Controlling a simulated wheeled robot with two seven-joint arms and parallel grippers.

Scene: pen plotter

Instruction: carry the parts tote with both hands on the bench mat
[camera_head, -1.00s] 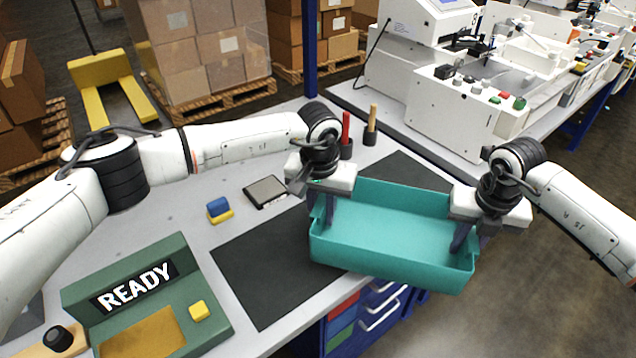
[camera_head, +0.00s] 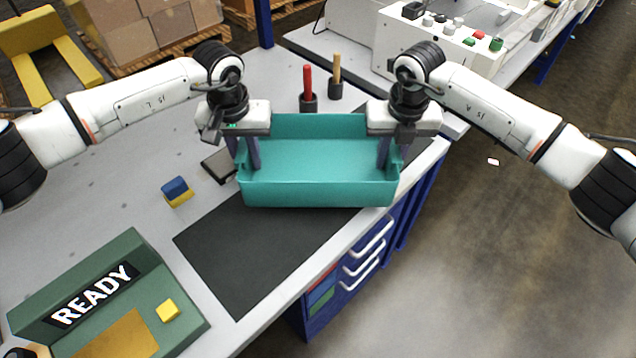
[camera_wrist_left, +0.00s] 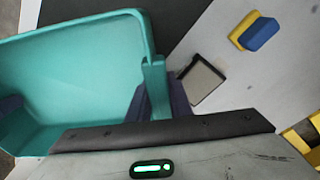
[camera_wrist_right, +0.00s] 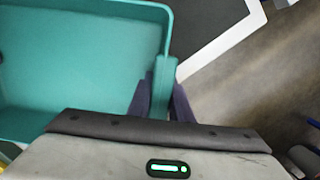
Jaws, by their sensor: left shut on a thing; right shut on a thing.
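The teal parts tote (camera_head: 318,192) is an empty open bin, held between my two grippers over the far part of the dark bench mat (camera_head: 240,255). My left gripper (camera_head: 250,158) is shut on the tote's left end wall. My right gripper (camera_head: 386,155) is shut on its right end wall. In the left wrist view the tote (camera_wrist_left: 70,70) shows its wall between the fingers (camera_wrist_left: 158,105). The right wrist view shows the same grip (camera_wrist_right: 160,100) on the tote (camera_wrist_right: 80,60). The tote looks about level; I cannot tell whether its base touches the mat.
A green console reading READY (camera_head: 105,290) stands front left. A blue and yellow block (camera_head: 176,191) and a dark flat pad (camera_head: 219,166) lie left of the tote. Red (camera_head: 308,85) and wooden (camera_head: 336,72) handles stand in holders behind it. Blue drawers (camera_head: 365,260) are below the bench edge.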

